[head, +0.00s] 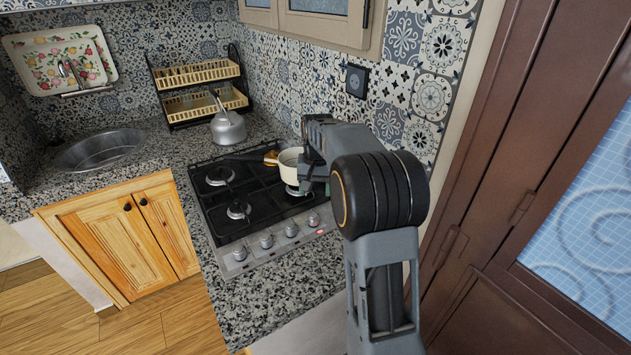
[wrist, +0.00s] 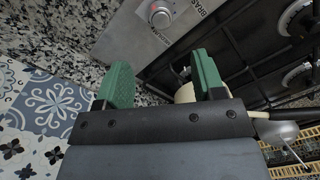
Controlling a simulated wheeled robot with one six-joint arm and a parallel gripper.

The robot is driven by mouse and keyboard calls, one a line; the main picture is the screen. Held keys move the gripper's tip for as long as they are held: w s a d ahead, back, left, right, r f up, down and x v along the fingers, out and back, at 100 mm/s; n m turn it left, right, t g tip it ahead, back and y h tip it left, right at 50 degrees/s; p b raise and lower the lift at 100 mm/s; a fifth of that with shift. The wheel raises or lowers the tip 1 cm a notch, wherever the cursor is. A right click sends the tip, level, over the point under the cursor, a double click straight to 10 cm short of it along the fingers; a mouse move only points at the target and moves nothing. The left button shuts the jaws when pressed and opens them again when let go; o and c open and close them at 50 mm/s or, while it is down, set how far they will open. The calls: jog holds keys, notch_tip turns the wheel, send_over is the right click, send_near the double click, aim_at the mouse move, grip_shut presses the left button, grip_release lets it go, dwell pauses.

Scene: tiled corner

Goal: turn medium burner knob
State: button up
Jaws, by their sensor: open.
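The stove's control strip (head: 275,245) has a row of several silver knobs along its front edge. The rightmost knob (head: 314,220) has a red mark by it. One round knob with a red mark (wrist: 160,17) shows at the top of the wrist view, beyond my fingertips. My gripper (head: 312,172) is over the right side of the stove, beside the cream pot. In the wrist view its two green fingers (wrist: 162,78) are apart with no knob between them. My arm hides part of the stove's right side.
A cream pot (head: 289,163) stands on the back right of the black hob (head: 222,205), close to my gripper. A kettle (head: 228,124) and a dish rack (head: 192,74) stand behind. The tiled wall (head: 415,75) is close on the right. Granite counter (head: 275,300) in front is clear.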

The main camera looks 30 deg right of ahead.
jog(key=shift+r, duration=1.35)
jog(key=s+a+n+t, duration=0.1)
jog(key=s+a+n, duration=0.1)
jog(key=s, duration=0.5)
jog(key=s+a+f+n+t, duration=0.1)
jog(key=s+a, duration=0.4)
jog(key=s, duration=0.2)
jog(key=s+a+n+t, duration=0.1)
jog(key=s+a, duration=0.3)
jog(key=s, duration=0.4)
jog(key=shift+f+n+t, duration=0.35)
jog(key=shift+n+t, duration=0.05)
jog(key=shift+n, duration=0.4)
jog(key=shift+a, duration=0.1)
